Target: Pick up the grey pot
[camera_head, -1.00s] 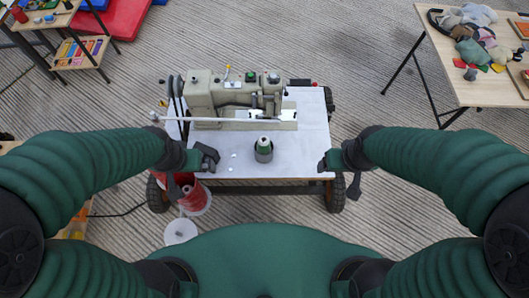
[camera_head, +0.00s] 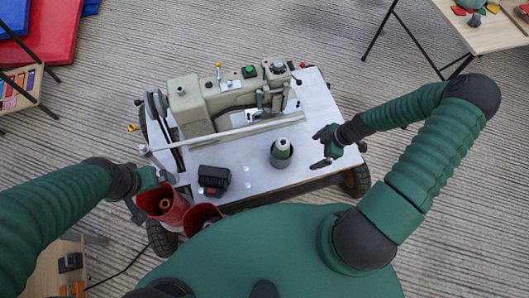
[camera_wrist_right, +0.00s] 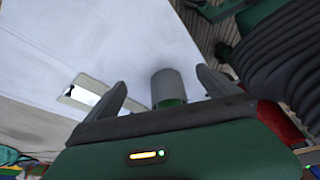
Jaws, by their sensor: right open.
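The grey pot (camera_head: 281,160) stands upright near the front edge of the white cart top (camera_head: 240,185), with a green, pale-tipped object (camera_head: 282,146) in it. My right gripper (camera_head: 319,149) is open and empty, just to the right of the pot, its fingers pointing towards it. In the right wrist view the pot (camera_wrist_right: 166,84) shows beyond and between the two spread fingers (camera_wrist_right: 160,90), apart from them. My left gripper (camera_head: 145,190) is at the cart's left front corner beside a red bucket; its fingers are partly hidden.
A sewing machine (camera_head: 225,98) fills the back of the cart, with a pale bar (camera_head: 230,133) in front. A black block (camera_head: 213,179) lies left of the pot. Two red buckets (camera_head: 163,203) are at the front left. A wooden table (camera_head: 490,30) stands far right.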

